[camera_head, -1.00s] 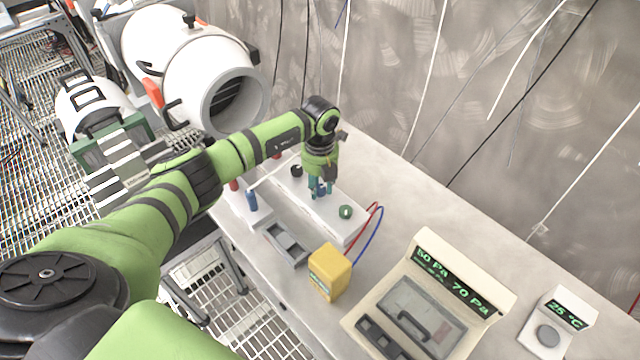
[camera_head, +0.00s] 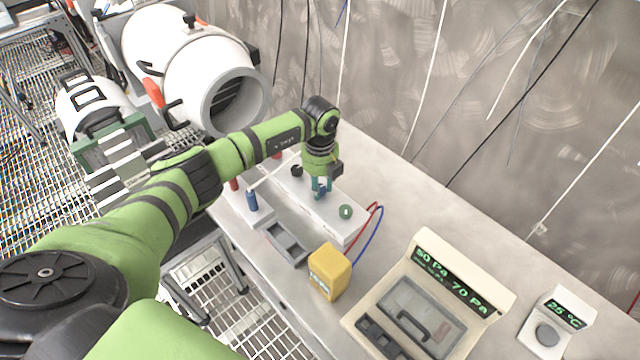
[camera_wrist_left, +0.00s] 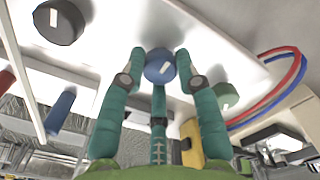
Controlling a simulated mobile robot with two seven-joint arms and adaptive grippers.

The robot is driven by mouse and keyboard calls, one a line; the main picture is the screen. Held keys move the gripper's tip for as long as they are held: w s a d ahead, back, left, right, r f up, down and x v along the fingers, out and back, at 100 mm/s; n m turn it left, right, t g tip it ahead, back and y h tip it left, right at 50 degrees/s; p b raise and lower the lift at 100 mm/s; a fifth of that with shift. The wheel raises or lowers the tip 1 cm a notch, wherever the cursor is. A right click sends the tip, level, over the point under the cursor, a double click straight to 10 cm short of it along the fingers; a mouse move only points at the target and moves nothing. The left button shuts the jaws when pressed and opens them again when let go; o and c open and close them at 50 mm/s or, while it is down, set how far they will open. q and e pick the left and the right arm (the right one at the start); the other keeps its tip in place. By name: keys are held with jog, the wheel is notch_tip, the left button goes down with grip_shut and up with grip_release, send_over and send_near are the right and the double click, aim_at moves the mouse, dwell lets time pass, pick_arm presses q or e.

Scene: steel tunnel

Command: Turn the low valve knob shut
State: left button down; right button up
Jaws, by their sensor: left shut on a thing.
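The white valve panel (camera_head: 335,222) lies on the bench with a row of round knobs. The blue knob (camera_wrist_left: 159,66), with a white mark on top, is the middle one. My left gripper (camera_head: 321,192) points down over it. In the left wrist view its teal fingers (camera_wrist_left: 159,68) close around the blue knob, which stays on the panel. A black knob (camera_wrist_left: 59,21) is on one side and a green knob (camera_head: 345,211) on the other, both untouched. I cannot tell from a label which knob is the low one. My right gripper is out of view.
Red and blue hoses (camera_head: 370,232) leave the panel's right end. A blue handle (camera_head: 251,201), a grey tray (camera_head: 286,244) and a yellow box (camera_head: 329,272) stand in front. A gauge console (camera_head: 430,300) and a small temperature display (camera_head: 556,322) are at right. Bench behind is clear.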

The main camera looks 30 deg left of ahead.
pick_arm(q)
jog(key=c, duration=0.9)
grip_release()
jog(key=shift+s+d+f, duration=0.1)
jog(key=shift+s+f, duration=0.1)
jog(key=shift+s, duration=0.05)
jog(key=shift+r, duration=0.15)
jog(key=shift+w+r, duration=0.1)
jog(key=shift+r, duration=0.05)
jog(key=shift+r, duration=0.3)
notch_tip(320, 180, up, 11)
